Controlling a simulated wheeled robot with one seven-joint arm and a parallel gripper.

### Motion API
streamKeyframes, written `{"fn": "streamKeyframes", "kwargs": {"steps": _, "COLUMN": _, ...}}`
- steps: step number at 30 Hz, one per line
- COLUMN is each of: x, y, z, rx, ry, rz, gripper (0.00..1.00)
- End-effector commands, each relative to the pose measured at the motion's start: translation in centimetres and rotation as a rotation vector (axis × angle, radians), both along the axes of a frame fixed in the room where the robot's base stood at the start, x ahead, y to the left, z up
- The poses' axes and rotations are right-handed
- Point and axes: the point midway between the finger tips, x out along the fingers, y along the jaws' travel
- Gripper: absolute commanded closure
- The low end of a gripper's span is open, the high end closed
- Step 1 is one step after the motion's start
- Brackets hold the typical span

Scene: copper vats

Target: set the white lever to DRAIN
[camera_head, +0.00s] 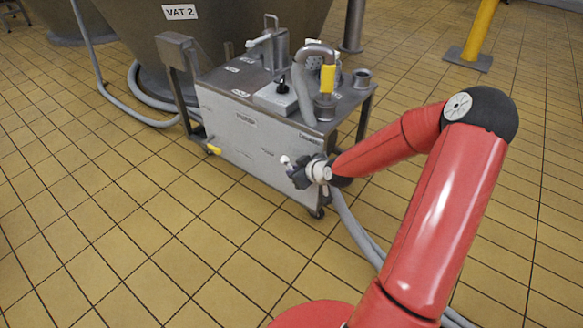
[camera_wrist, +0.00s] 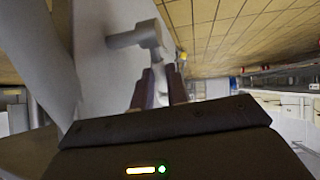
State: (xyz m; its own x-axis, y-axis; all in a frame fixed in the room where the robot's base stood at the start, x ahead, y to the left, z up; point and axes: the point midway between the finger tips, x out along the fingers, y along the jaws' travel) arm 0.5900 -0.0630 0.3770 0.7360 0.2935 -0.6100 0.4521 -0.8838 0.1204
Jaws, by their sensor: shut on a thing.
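The white lever (camera_head: 285,160) is on the lower right of the grey front panel (camera_head: 240,130) of the cart. In the wrist view the lever (camera_wrist: 140,38) shows as a pale T-shaped piece, with its stem running down between my fingers. My gripper (camera_head: 296,170) is at the panel, and in the wrist view its dark fingers (camera_wrist: 162,86) are closed around the lever. Small labels are on the panel, too small to read, so I cannot tell which one says DRAIN or where the lever points.
The cart's top carries a black knob (camera_head: 282,86) and a hose with a yellow grip (camera_head: 328,79). A yellow-handled valve (camera_head: 214,149) sits low at left. VAT 2 (camera_head: 220,22) stands behind. Hoses (camera_head: 354,225) run under my arm. The tiled floor at left is clear.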

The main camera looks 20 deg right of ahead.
Motion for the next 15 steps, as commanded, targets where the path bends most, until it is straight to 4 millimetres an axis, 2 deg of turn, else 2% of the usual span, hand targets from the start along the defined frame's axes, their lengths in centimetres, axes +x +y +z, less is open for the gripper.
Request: {"fn": "streamKeyframes", "kwargs": {"steps": 15, "x": -1.9, "y": -1.4, "z": -0.7, "rx": 0.273, "ry": -0.375, "rz": -0.001, "gripper": 1.00}}
